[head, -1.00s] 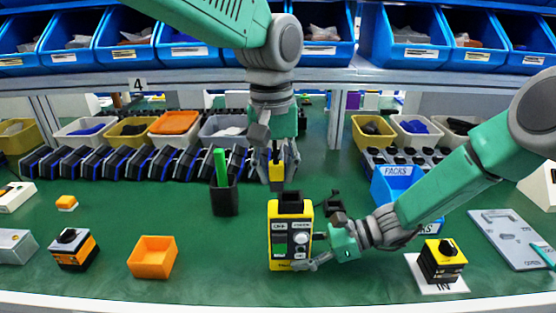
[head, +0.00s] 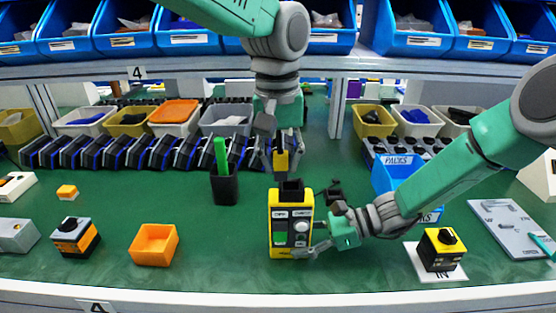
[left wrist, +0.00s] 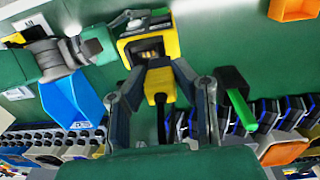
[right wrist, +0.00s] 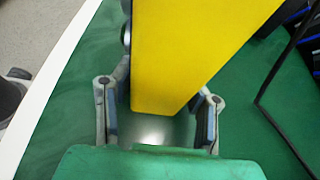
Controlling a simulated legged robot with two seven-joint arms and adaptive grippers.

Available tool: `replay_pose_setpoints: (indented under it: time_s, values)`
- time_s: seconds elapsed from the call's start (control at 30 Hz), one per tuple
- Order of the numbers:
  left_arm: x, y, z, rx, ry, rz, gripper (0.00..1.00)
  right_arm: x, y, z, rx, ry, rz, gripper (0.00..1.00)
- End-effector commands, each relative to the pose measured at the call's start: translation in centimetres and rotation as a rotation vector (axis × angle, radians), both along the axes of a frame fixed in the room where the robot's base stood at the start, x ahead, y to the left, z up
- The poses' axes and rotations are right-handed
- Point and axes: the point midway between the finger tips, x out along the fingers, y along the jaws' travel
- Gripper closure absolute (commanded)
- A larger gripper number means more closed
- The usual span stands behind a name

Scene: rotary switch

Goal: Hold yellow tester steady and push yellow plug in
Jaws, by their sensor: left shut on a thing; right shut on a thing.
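The yellow tester (head: 291,238) stands upright near the front middle of the table, with a dark socket on its top. My right gripper (head: 312,240) is shut on its lower right side; the tester's yellow side (right wrist: 195,50) fills much of the right wrist view. My left gripper (head: 280,160) is shut on the yellow plug (head: 281,161) and points down just above the socket. In the left wrist view the plug (left wrist: 160,85) sits between the fingers, with the tester's open socket (left wrist: 150,50) beyond it. The plug and socket look apart.
A black holder (head: 224,188) with a green pen stands left of the tester. An orange bin (head: 154,245) is at the front left. A yellow-black switch (head: 440,250) sits on a white card at the right. Blue-black modules (head: 130,155) line the back.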

Motion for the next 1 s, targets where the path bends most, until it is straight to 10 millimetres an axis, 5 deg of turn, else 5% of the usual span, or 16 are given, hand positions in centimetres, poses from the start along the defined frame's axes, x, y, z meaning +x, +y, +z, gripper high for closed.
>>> replay_pose_setpoints:
  time_s: [1.0]
  values:
    - [-0.1,-1.8,0.0,0.018,-0.001,-0.007,1.0,0.0,-0.1,-0.1,-0.003,0.001,0.0,0.89]
